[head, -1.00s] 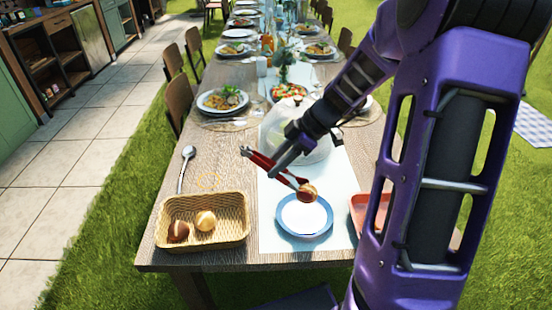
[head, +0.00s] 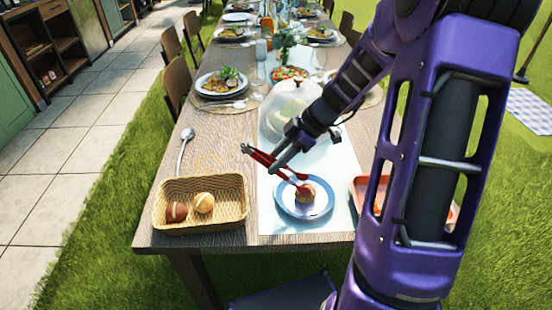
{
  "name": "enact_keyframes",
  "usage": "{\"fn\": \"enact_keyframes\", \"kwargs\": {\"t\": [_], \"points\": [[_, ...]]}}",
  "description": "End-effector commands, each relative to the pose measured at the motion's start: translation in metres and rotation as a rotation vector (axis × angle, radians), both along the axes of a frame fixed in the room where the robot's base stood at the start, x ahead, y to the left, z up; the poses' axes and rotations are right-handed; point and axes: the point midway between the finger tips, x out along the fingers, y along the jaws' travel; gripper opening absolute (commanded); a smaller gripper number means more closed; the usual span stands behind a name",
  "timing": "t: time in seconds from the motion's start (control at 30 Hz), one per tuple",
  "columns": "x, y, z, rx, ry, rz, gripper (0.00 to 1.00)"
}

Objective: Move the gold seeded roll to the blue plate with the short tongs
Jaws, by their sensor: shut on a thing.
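My gripper (head: 277,163) is shut on the red short tongs (head: 262,157), which slant down to the right over the table. The tips of the tongs are at the gold seeded roll (head: 308,193). The roll appears within the rim of the blue plate (head: 281,207), a white plate with a blue edge. I cannot tell whether the roll rests on the plate or is just above it, nor whether the tips still pinch it.
A wicker basket (head: 203,228) at the front left holds a dark roll (head: 176,211) and a pale roll (head: 204,203). A spoon (head: 185,145) lies behind it. A clear dome (head: 290,100) stands behind the plate. A red tray (head: 361,190) is at the right, partly hidden by my arm.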

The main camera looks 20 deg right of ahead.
Motion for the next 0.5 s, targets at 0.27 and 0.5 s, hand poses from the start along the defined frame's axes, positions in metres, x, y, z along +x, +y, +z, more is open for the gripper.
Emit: {"fn": "enact_keyframes", "kwargs": {"t": [0.27,0.5], "points": [[0.0001,0.0000,0.0003,0.000,0.000,0.000,0.36],[0.0003,-0.0002,0.0067,0.000,-0.001,0.000,0.36]]}}
